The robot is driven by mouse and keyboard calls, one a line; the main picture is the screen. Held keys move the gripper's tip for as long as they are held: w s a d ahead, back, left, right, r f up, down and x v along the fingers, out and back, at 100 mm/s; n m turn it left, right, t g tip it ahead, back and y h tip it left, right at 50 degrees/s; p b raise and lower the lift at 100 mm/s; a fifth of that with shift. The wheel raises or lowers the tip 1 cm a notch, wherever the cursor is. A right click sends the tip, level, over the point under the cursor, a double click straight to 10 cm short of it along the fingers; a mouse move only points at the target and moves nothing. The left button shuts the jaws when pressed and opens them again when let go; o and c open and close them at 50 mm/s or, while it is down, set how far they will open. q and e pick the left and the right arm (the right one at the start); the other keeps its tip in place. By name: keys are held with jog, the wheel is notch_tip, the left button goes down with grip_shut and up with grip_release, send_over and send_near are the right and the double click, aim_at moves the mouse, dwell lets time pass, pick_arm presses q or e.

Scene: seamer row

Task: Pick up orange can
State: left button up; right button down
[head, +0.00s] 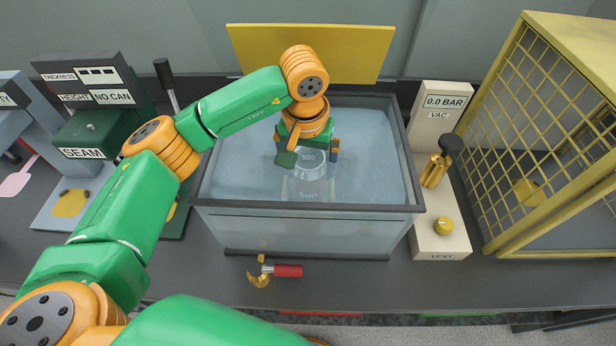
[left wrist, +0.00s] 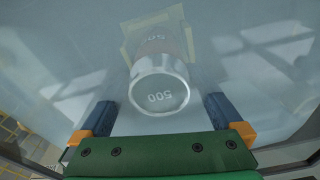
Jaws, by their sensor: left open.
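A can marked 500 (head: 312,186) is in the clear, water-filled tank (head: 310,209). It looks silver-grey through the water; I see no clearly orange can. My left gripper (head: 309,155) is over the tank, open, above the can. In the left wrist view its two blue fingers (left wrist: 160,102) stand apart on either side of the can's near end, and no contact shows. My right gripper is not in view.
The tank's dark rim surrounds the arm's end. A yellow panel (head: 312,52) stands behind. A vacuum unit (head: 440,170) reading 0.0 BAR and a yellow mesh cage (head: 540,130) are right. A seam gauge (head: 92,125) is left. A red-handled tool (head: 288,271) lies in front.

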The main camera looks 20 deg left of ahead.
pick_arm(q)
notch_tip(320, 180, down, 5)
jog(key=shift+w+r+p, duration=0.1)
jog(key=shift+w+p, duration=0.05)
jog(key=shift+p, duration=0.5)
jog(key=c, duration=1.6)
jog(key=shift+r, duration=0.2)
